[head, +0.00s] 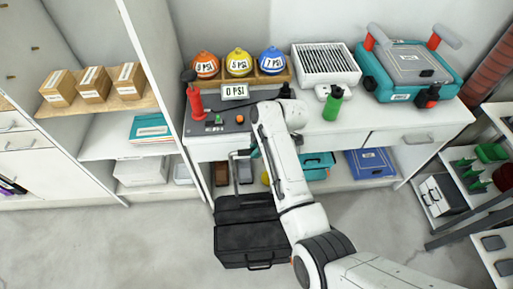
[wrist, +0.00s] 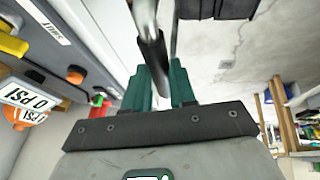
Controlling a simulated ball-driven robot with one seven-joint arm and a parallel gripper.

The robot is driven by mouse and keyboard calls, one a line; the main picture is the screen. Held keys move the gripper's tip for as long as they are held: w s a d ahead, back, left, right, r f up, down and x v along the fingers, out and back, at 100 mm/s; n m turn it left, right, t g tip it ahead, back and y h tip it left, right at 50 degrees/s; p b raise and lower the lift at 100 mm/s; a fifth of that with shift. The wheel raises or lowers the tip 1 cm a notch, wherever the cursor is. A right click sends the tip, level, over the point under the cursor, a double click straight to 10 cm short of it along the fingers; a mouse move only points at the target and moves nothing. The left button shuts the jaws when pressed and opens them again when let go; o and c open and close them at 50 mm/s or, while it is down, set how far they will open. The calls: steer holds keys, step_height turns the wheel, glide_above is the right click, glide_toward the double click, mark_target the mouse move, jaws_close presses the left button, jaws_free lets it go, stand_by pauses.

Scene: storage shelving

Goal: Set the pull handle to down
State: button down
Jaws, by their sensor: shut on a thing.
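The pull handle (head: 233,168) is a thin grey metal frame rising from a black wheeled case (head: 245,238) on the floor in front of the workbench; it stands extended above the case. In the wrist view the handle (wrist: 151,45) shows as a metal bar with a dark grip running between my green fingers. My gripper (wrist: 160,85) is shut on this dark grip. In the head view my gripper (head: 256,150) is at the handle's top, mostly hidden by my white arm. Part of the black case (wrist: 215,8) shows at the top of the wrist view.
The workbench (head: 345,128) stands right behind the handle, with a 0 PSI sign (head: 235,92), a red pump (head: 195,100) and a green bottle (head: 333,103) on it. A lower shelf holds bins, including a blue one (head: 370,162). The floor (head: 130,245) left of the case is clear.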

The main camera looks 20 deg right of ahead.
step_height(320, 180, down, 27)
steer(key=b, duration=1.9)
steer(key=shift+f+b, duration=0.6)
steer(key=shift+f, duration=0.1)
steer(key=shift+s+f, duration=0.1)
steer(key=c, duration=1.2)
jaws_free()
steer(key=shift+o, duration=1.4)
steer(key=p+v, duration=0.3)
steer(key=v, duration=0.7)
steer(key=shift+r, duration=0.4)
steer(key=shift+d, duration=0.15)
